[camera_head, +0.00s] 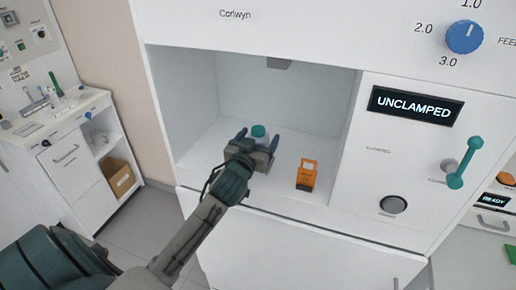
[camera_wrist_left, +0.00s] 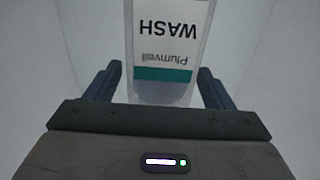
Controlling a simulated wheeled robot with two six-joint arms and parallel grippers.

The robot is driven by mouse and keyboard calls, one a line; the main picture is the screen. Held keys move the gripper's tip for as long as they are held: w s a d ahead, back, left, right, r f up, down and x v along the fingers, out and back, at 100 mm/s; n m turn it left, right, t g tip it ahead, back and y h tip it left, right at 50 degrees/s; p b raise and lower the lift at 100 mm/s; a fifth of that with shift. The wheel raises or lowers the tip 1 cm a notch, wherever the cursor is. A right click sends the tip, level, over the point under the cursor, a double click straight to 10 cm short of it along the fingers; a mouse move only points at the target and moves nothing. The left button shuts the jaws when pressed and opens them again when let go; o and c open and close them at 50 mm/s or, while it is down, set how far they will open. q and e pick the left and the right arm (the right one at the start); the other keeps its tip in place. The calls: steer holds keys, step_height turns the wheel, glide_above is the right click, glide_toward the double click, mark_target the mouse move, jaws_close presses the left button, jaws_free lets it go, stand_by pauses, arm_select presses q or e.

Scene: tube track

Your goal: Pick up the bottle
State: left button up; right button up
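The bottle (camera_head: 258,131) stands in the white open bay of the machine, its teal cap showing just beyond my left gripper (camera_head: 257,136). Most of its body is hidden behind the gripper in the head view. In the left wrist view the bottle (camera_wrist_left: 168,45) shows a white label reading "Plumveil WASH" with a teal band. The left gripper's fingers (camera_wrist_left: 160,85) are apart, one on each side of the bottle, with gaps between them and it. My right gripper is not in view.
An orange box (camera_head: 307,174) stands right of the gripper on the bay floor (camera_head: 215,150). The bay's side walls and a grey nozzle (camera_head: 279,64) overhead bound the space. A panel reading "UNCLAMPED" (camera_head: 414,106) and a teal lever (camera_head: 465,162) are at right.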

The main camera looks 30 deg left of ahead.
arm_select(q)
steer(key=c, duration=1.1)
steer(key=shift+r, duration=0.15)
